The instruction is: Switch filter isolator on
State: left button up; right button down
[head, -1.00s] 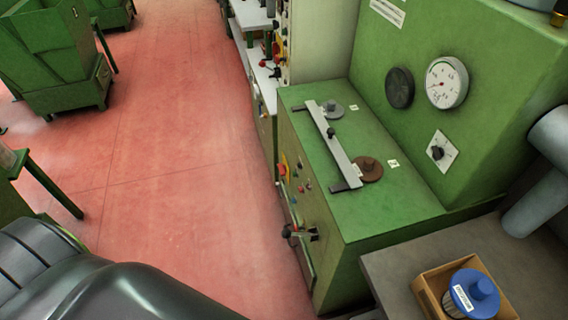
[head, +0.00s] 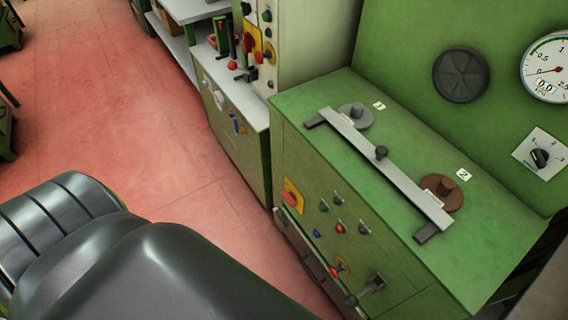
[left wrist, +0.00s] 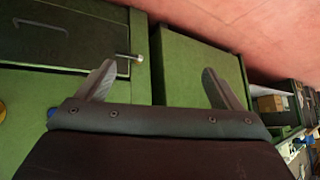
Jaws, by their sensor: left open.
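No label naming the filter isolator is readable. A red knob on a yellow plate (head: 291,197) is on the front of the green cabinet, near several small buttons. A black rotary knob on a white plate (head: 541,158) is on the green upright panel at right. A red and yellow switch (head: 248,42) is on the farther control panel. My left gripper (left wrist: 158,80) is open and empty in the left wrist view, with green cabinet surfaces beyond its fingers. It is outside the head view, where my dark arm covers the lower left. My right gripper is not visible.
A metal bar (head: 385,165) lies across the green cabinet top (head: 420,135), between round fittings marked 1 and 2. A lever (head: 368,288) sticks out from the cabinet front. A pressure gauge (head: 548,68) is at upper right. The red floor (head: 130,120) at left is mostly clear.

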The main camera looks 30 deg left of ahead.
pick_arm(q)
jog(key=w+a+t+b, duration=0.2)
jog(key=w+a+b, duration=0.1)
jog(key=w+b, duration=0.25)
jog(key=m+t+h+b, duration=0.5)
jog(key=t+h+b, duration=0.3)
jog(key=b, duration=0.8)
send_near(286, 199)
jog(key=shift+g+h, duration=0.6)
jog(key=shift+g, duration=0.1)
jog(key=x, duration=0.2)
jog(key=b+x, duration=0.1)
jog(key=x, duration=0.5)
jog(key=shift+w+a+r+b, duration=0.25)
jog(key=shift+w+a+b, duration=0.05)
jog(key=shift+w+b, duration=0.1)
jog(key=shift+w+d, duration=0.15)
jog(key=shift+w, duration=0.15)
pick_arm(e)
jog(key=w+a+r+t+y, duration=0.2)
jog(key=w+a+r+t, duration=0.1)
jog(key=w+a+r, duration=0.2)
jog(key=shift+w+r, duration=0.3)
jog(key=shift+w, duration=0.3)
pick_arm(q)
jog(key=shift+c, duration=0.2)
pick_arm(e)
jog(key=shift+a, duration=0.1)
